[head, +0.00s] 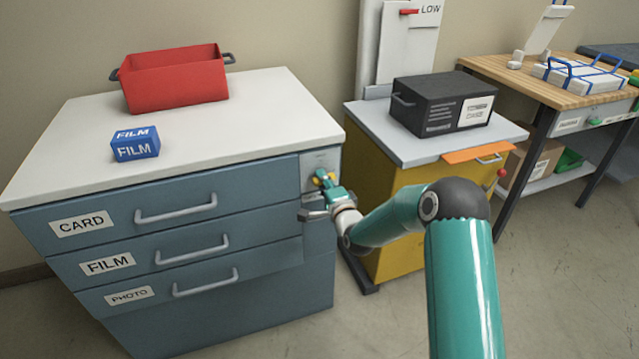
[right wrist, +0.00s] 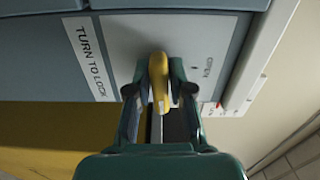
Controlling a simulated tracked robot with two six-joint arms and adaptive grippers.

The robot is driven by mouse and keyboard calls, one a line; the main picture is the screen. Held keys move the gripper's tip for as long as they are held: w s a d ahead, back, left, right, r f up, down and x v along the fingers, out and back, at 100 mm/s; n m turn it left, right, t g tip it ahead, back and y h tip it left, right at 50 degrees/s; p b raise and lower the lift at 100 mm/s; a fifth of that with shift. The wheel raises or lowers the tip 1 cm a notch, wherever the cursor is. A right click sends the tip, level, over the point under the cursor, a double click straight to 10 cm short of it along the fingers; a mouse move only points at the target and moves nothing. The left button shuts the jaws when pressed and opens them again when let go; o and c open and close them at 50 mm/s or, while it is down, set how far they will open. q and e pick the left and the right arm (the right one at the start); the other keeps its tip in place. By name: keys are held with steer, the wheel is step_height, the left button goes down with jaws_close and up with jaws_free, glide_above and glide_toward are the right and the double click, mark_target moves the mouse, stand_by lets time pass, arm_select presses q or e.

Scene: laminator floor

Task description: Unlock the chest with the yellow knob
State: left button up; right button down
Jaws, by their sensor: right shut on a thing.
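The chest is a blue-grey drawer unit with a white top (head: 225,125) at the left of the head view. Its drawers read CARD, FILM and PHOTO. The yellow knob (head: 321,174) sits on a light plate at the right end of the top drawer row. In the right wrist view the yellow knob (right wrist: 158,78) stands between the two fingers, on a plate marked TURN TO LOCK and OPEN. My right gripper (head: 325,187) is shut on the knob. The right wrist view also shows my right gripper (right wrist: 159,92) with a finger on each side. My left gripper is not in view.
A red bin (head: 175,82) and a blue FILM box (head: 135,143) stand on the chest. A yellow cabinet (head: 405,240) with a black box (head: 440,102) on top stands close to its right. A wooden bench (head: 540,80) is further right. The floor at front right is clear.

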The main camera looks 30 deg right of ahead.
steer(key=n+b, duration=0.3)
steer(key=b, duration=0.1)
steer(key=n+b, duration=0.3)
steer(key=b, duration=0.1)
steer(key=d+n+b, duration=0.1)
steer(key=n+b, duration=0.3)
steer(key=b, duration=0.1)
steer(key=shift+r, duration=0.15)
steer(key=n+b, duration=0.2)
steer(key=n, duration=0.1)
steer(key=shift+r+n, duration=0.15)
steer(key=shift+n, duration=0.15)
steer(key=shift+n+b, duration=0.75)
steer(key=shift+n, duration=0.35)
steer(key=shift+w+a+r+n+b, duration=0.15)
steer(key=shift+n+b, duration=0.15)
steer(key=shift+n, duration=0.5)
steer(key=shift+a, duration=0.1)
steer(key=c, duration=1.5)
jaws_free()
steer(key=o, duration=0.4)
steer(key=shift+w+f, duration=0.2)
steer(key=shift+f, duration=0.05)
